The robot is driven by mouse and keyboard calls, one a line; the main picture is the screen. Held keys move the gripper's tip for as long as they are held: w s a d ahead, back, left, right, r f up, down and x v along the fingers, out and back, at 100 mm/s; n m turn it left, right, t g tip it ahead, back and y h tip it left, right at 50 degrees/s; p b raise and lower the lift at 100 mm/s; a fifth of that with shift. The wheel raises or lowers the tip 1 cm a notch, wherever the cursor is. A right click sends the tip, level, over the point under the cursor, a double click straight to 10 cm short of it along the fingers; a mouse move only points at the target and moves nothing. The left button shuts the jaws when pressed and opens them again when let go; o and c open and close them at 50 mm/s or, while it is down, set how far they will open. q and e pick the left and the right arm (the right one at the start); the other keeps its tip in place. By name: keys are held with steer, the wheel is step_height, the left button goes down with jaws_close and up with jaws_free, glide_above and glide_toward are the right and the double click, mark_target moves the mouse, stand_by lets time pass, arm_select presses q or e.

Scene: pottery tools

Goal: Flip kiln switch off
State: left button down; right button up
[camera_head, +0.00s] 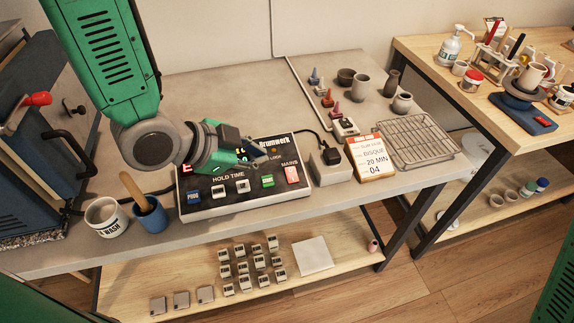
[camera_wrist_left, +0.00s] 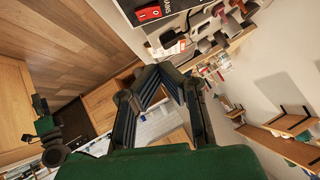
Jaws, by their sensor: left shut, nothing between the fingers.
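The kiln control box (camera_head: 235,205) lies on the grey bench, with a red MAINS switch (camera_head: 292,174) at its right end. The red switch also shows at the top of the left wrist view (camera_wrist_left: 149,13), marked I and O. I cannot tell its position for certain. My left gripper (camera_head: 258,154) is above the box, left of the switch and apart from it, covering part of the panel's upper edge. In the left wrist view its fingers (camera_wrist_left: 158,72) are closed together and empty. Something green and dark at that view's left may be my right gripper; its fingers are unclear.
A green START button (camera_head: 267,181) is beside the switch, with a blue button (camera_head: 193,196) at the left end. A plug block (camera_head: 327,168), orange-topped card (camera_head: 370,158) and wire rack (camera_head: 416,142) stand to the right. Cups (camera_head: 105,216) are at the left front.

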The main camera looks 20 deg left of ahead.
arm_select(q)
glide_above(293, 171)
steer(key=s, duration=0.2)
step_height(293, 171, down, 7)
steer(key=shift+s+a+r, duration=0.1)
steer(key=shift+w+a+f+p, duration=0.15)
steer(key=shift+f, duration=0.4)
steer(key=shift+w+a+f+p, duration=0.15)
steer(key=shift+f, duration=0.35)
steer(key=shift+w+a+f, duration=0.15)
steer(key=shift+a+f, duration=0.05)
steer(key=shift+f, duration=0.35)
steer(key=shift+w+f, duration=0.1)
steer(key=shift+f, duration=0.2)
steer(key=shift+r, duration=0.15)
